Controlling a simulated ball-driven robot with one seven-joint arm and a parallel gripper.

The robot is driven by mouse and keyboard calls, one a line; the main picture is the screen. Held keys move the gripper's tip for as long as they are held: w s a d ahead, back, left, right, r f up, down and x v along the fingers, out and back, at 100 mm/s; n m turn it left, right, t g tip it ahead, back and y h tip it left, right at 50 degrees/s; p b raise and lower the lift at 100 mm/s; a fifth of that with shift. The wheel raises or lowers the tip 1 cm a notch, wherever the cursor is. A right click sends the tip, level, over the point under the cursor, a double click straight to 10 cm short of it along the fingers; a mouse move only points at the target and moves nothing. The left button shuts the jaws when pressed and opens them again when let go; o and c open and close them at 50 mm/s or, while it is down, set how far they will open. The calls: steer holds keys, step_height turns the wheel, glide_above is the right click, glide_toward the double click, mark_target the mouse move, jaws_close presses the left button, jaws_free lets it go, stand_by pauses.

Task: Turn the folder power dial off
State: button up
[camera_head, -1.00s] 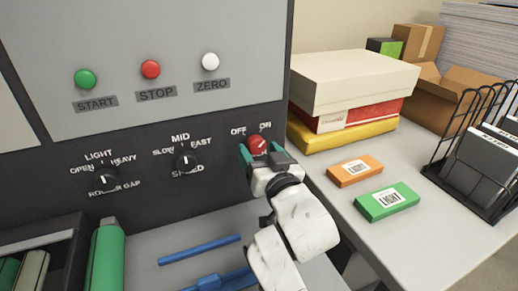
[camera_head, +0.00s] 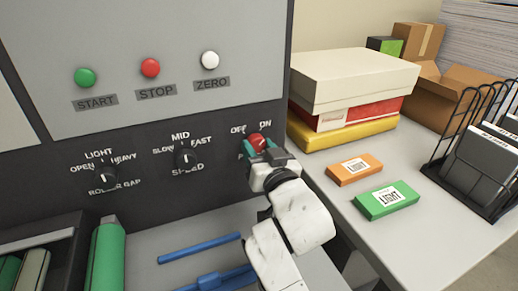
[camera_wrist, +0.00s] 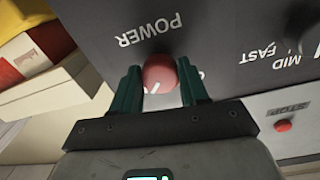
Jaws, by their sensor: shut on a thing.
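The red power dial (camera_head: 257,141) is on the dark panel at the right end of the machine, with OFF and ON printed above it. In the wrist view the dial (camera_wrist: 160,73) sits between the two green fingers of my gripper (camera_wrist: 158,86), beside the word POWER. A white pointer mark shows on its face. My gripper (camera_head: 258,149) is shut on the dial, one finger on each side. The gripper covers the lower part of the dial in the head view, and I cannot tell exactly which label the pointer faces.
The speed dial (camera_head: 185,160) and roller gap dial (camera_head: 103,177) are to the left on the same panel. Green start (camera_head: 85,79), red stop (camera_head: 150,68) and white zero (camera_head: 210,61) buttons are above. A table with boxes (camera_head: 352,78) stands at the right.

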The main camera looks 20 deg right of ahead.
steer(key=shift+n, duration=0.3)
steer(key=n+p, duration=0.2)
steer(key=n, duration=0.2)
steer(key=shift+r, duration=0.1)
steer(key=n+p, duration=0.3)
steer(key=n, duration=0.2)
steer(key=shift+d, duration=0.1)
steer(key=n+p, duration=0.4)
steer(key=n, duration=0.1)
steer(key=shift+r, duration=0.15)
steer(key=shift+n+y+p, duration=0.3)
steer(key=shift+n+p, duration=0.75)
steer(key=shift+n, duration=0.75)
steer(key=shift+f, duration=0.2)
steer(key=o, duration=1.1)
steer(key=shift+c, duration=0.2)
